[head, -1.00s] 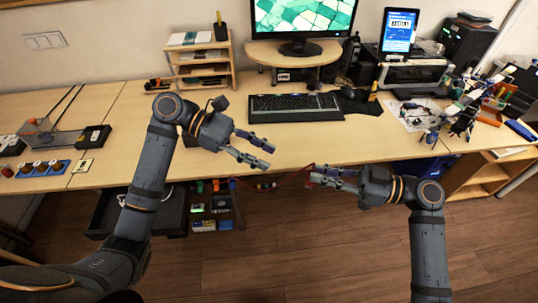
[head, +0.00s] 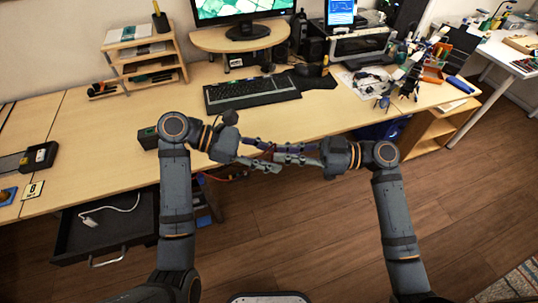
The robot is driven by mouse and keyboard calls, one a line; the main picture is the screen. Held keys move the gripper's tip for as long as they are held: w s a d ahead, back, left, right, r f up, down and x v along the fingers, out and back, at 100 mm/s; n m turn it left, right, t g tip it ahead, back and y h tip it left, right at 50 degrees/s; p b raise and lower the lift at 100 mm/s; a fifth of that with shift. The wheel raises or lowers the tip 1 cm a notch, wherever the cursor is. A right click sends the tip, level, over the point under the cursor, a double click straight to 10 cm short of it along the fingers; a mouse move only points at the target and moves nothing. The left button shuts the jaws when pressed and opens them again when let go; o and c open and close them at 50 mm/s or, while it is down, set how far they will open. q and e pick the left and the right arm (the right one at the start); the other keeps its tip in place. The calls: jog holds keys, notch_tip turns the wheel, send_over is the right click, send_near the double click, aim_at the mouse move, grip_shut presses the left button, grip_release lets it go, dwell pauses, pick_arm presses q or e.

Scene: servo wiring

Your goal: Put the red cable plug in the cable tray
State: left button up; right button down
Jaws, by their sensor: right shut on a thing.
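My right gripper (head: 278,154) is shut, its fingertips meeting those of my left gripper (head: 274,158) in front of the desk edge. A dark red bit (head: 267,154) shows between the fingers; the red cable plug itself is too small and covered to make out. The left gripper's fingers are apart, one above and one below the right fingertips. A thin red cable (head: 236,178) hangs below the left gripper at the desk's front edge. An open black drawer (head: 80,236) with a white cable in it is under the desk at left; I cannot tell whether it is the cable tray.
The desk (head: 110,140) holds a keyboard (head: 252,91), a monitor stand (head: 243,40), a wooden shelf (head: 145,55) and a small dark green box (head: 148,138). A cluster of small parts (head: 400,75) stands at the right. The wooden floor at front right is clear.

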pick_arm(q)
grip_shut()
pick_arm(e)
jog(key=c, duration=1.3)
grip_release()
jog(key=shift+c, duration=0.2)
